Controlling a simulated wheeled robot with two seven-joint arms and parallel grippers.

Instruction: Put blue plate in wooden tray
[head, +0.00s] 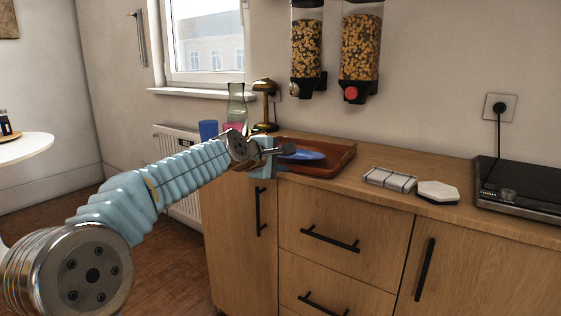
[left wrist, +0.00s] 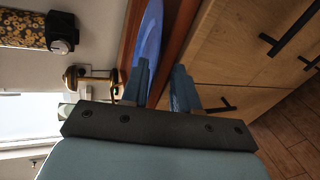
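The blue plate (head: 305,155) is within the wooden tray (head: 338,166) on the counter in the head view. Its left end is hidden behind my left gripper (head: 272,151). In the left wrist view the plate (left wrist: 149,32) shows edge-on beside the tray's reddish-brown wall (left wrist: 182,42). My left gripper (left wrist: 160,88) has its fingers apart there, with a gap between them. One finger overlaps the plate's near end in the picture; I cannot tell if they touch. The other finger is in front of the cabinet side. My right gripper is in neither view.
A gold-topped stand (head: 264,103), a green glass vase (head: 237,106) and a blue cup (head: 208,130) are behind my left gripper. A striped box (head: 389,179), a white hexagonal item (head: 438,191) and a black hob (head: 520,188) lie to the right. Cereal dispensers (head: 360,52) hang above.

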